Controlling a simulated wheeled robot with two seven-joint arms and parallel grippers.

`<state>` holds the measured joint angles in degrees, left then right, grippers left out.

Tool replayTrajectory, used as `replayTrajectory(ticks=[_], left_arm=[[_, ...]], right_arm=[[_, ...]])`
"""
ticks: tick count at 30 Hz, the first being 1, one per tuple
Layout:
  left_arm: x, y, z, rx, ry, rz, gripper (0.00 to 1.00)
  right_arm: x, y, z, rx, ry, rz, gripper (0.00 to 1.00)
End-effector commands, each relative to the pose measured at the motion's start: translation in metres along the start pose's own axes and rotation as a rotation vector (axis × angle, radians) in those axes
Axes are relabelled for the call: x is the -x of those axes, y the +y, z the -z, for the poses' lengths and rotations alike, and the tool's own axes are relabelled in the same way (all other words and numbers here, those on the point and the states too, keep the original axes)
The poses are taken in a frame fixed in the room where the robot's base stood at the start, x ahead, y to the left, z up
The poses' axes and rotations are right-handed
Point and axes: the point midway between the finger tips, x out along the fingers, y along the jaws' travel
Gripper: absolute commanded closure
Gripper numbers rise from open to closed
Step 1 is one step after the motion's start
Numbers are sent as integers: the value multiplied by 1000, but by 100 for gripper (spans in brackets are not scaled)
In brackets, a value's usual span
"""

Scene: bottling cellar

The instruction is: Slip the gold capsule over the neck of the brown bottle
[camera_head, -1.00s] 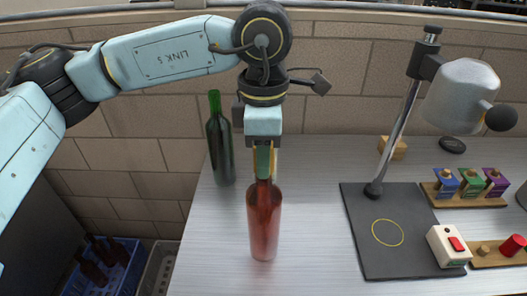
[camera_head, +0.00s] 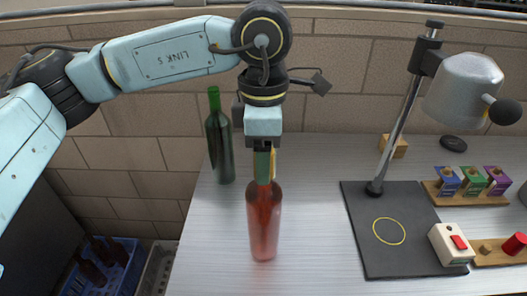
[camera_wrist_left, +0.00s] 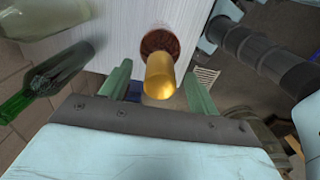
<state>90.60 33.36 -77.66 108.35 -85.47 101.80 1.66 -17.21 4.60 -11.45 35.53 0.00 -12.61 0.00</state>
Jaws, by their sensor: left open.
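The brown bottle (camera_head: 264,225), reddish in this light, stands upright on the pale bench; its shoulder (camera_wrist_left: 158,40) shows in the left wrist view. The gold capsule (camera_wrist_left: 160,76) sits over its neck, in line with the bottle. In the head view only a gold strip (camera_head: 273,162) shows beside the near finger. My left gripper (camera_head: 262,165) points down around the capsule. In the left wrist view its green fingers (camera_wrist_left: 158,90) stand apart, with clear gaps on both sides of the capsule. How far down the neck the capsule reaches is hidden. My right gripper is out of view.
A green bottle (camera_head: 219,140) stands behind left. To the right are a dark mat (camera_head: 400,250) with a yellow ring, a lamp (camera_head: 463,92), a red-switch box (camera_head: 450,244) and a rack of coloured pieces (camera_head: 470,199). Crates (camera_head: 120,275) stand on the floor at lower left.

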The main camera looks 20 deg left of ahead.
Motion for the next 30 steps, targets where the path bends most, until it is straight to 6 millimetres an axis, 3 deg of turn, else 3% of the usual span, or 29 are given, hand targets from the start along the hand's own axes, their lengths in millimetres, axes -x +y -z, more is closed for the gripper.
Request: replayTrajectory(ticks=[5,8,21,30], left_arm=[[7,0,0,0,-2,-1,39],[21,0,0,0,-1,-3,39],[114,0,0,0,-1,-2,39],[134,0,0,0,0,1,39]], right_arm=[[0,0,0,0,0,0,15],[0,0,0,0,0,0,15],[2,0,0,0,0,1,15],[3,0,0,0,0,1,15]])
